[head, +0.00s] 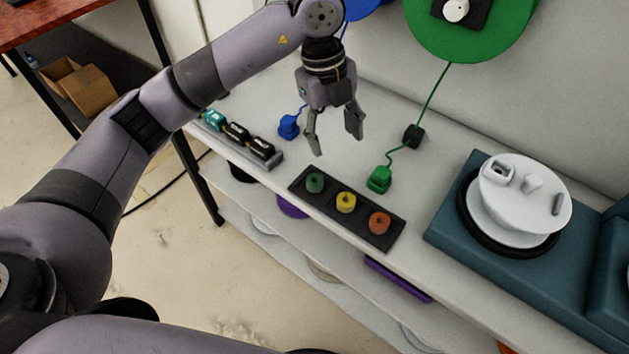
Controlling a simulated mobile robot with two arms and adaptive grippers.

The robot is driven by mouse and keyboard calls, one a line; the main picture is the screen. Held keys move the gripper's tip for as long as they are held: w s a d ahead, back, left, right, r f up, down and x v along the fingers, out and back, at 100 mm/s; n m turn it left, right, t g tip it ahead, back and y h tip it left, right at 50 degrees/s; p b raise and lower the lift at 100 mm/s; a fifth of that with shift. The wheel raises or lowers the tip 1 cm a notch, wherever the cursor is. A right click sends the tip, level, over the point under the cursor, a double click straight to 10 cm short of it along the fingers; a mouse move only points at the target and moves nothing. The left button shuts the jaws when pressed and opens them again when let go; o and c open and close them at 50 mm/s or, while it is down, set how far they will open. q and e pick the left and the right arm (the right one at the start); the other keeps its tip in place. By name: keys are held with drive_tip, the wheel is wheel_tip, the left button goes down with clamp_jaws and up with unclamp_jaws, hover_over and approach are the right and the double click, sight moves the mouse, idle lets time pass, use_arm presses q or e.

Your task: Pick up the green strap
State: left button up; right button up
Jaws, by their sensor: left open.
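A small green rolled piece (315,182), which looks like the green strap, sits in the left place of a black tray (329,211) on the white shelf. A yellow roll (345,202) and an orange roll (379,222) sit beside it in the same tray. My left gripper (338,144) points down above the shelf, just behind the tray, with its two fingers apart and nothing between them. It is close to the green roll but appears apart from it. My right gripper is not in view.
A blue connector (289,127) and a green connector (380,179) lie on the shelf near my left gripper. A black cable block (413,136) is behind. A grey holder (262,155) stands left; a teal base with a white round device (526,194) stands right.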

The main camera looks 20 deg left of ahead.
use_arm(q)
drive_tip(key=w+a+n+y, duration=0.1)
drive_tip(key=a+y, duration=0.1)
drive_tip(key=a, duration=0.2)
drive_tip(key=p, duration=0.2)
hover_over(316, 180)
drive_tip(key=f, duration=0.9)
drive_tip(key=shift+a+f, duration=0.2)
drive_tip(key=shift+f, duration=0.7)
wheel_tip(316, 180, down, 4)
drive_tip(key=shift+d+f+p, duration=0.1)
drive_tip(key=shift+d+p, duration=0.05)
drive_tip(key=shift+p, duration=0.6)
drive_tip(key=shift+f, duration=0.55)
drive_tip(key=shift+c, duration=0.6)
drive_tip(key=c, duration=0.8)
